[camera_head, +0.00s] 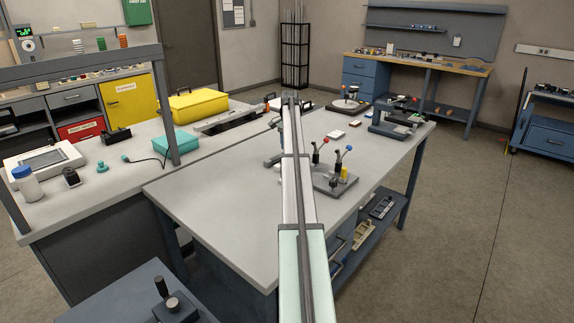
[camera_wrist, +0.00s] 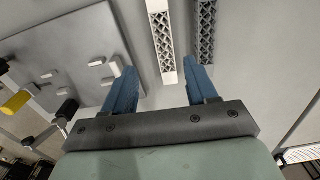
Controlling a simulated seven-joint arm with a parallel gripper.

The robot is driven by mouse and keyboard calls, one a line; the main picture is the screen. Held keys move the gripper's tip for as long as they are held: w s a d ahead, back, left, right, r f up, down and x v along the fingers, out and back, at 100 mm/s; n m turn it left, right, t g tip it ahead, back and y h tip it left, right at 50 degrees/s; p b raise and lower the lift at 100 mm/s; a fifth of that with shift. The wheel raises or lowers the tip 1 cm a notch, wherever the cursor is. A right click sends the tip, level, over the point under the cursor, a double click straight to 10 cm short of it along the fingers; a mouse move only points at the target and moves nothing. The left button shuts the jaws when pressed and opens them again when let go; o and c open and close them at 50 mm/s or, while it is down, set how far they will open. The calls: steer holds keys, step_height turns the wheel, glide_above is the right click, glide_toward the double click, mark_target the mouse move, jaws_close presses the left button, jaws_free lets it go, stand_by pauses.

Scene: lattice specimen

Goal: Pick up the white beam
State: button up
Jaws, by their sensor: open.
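The white beam (camera_wrist: 161,38), a narrow bar with a lattice face, lies lengthwise in the upper middle of the wrist view. Its near end reaches between the tips of my gripper (camera_wrist: 163,74). My gripper's two blue fingers are spread, with a gap on each side of the beam, and hold nothing. I cannot tell the height of the fingers above the beam. A similar dark grey lattice beam (camera_wrist: 206,30) lies to its right, above the right finger in the picture. I cannot make out the white beam in the head view, where my arm covers the middle of the bench.
A grey plate (camera_wrist: 70,32) with several small blocks and clamps lies left of my gripper. Its red- and blue-tipped clamp handles stand up on the bench (camera_head: 225,215) in the head view. A grey device (camera_head: 396,120) stands at the far right corner. The near bench top is clear.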

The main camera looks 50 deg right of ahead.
steer(key=shift+w+a+f, duration=0.1)
steer(key=shift+w+f, duration=0.05)
steer(key=shift+f, duration=0.9)
steer(key=shift+w+a+f, duration=0.1)
steer(key=shift+a+f, duration=0.05)
steer(key=shift+f, duration=0.9)
steer(key=shift+w+a+f, duration=0.1)
steer(key=shift+w+f, duration=0.05)
steer(key=shift+f, duration=0.9)
jaws_close()
